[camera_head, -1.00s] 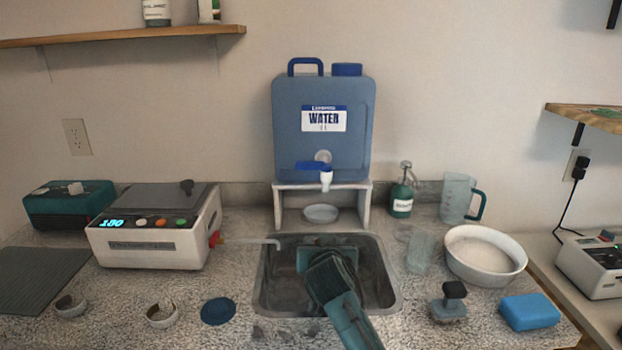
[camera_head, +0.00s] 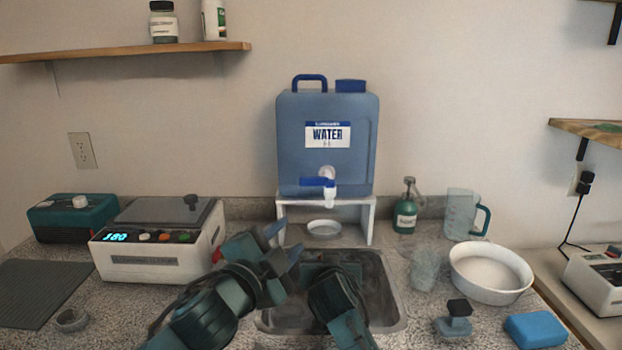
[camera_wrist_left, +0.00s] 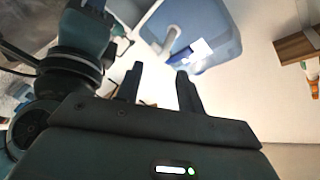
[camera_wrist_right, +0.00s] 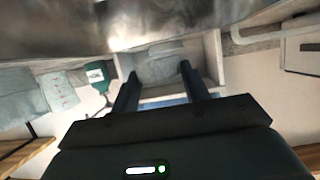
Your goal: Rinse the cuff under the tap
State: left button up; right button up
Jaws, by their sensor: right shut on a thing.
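The blue water container (camera_head: 327,148) stands on a white stand (camera_head: 367,222). Its tap (camera_head: 329,193) has a blue lever and white spout, over a shallow dish (camera_head: 324,228). My left gripper (camera_head: 283,242) is open and empty, below and left of the tap; its parted fingers (camera_wrist_left: 157,85) face the container in the left wrist view. My right gripper (camera_wrist_right: 158,78) is low in the sink (camera_head: 388,297), its fingertips hidden from the head. A pale grey piece (camera_wrist_right: 160,62), apparently the cuff, shows between its fingers. A similar grey open ring (camera_head: 72,319) lies on the left counter.
A bath with a 180 display (camera_head: 148,253) stands left of the sink, close to my left arm. Right of it are a green bottle (camera_head: 405,212), a jug (camera_head: 462,215), a white basin (camera_head: 525,282), a stamp-like tool (camera_head: 456,315) and a blue sponge (camera_head: 535,330).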

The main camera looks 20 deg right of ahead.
aim_at(306, 183)
pick_arm(q)
jog(key=w+d+r+m, duration=0.1)
jog(key=w+d+m, duration=0.1)
jog(key=w, duration=0.2)
jog(key=w+d+r+m, duration=0.2)
jog(key=w+d, duration=0.1)
jog(key=w, duration=0.2)
jog(key=w+d+r+m, duration=0.1)
jog(key=w+d+m, duration=0.1)
jog(key=w, duration=0.3)
jog(key=shift+d+r+t, duration=0.3)
jog(key=shift+d+r, duration=0.1)
jog(key=shift+d, duration=0.2)
grip_shut()
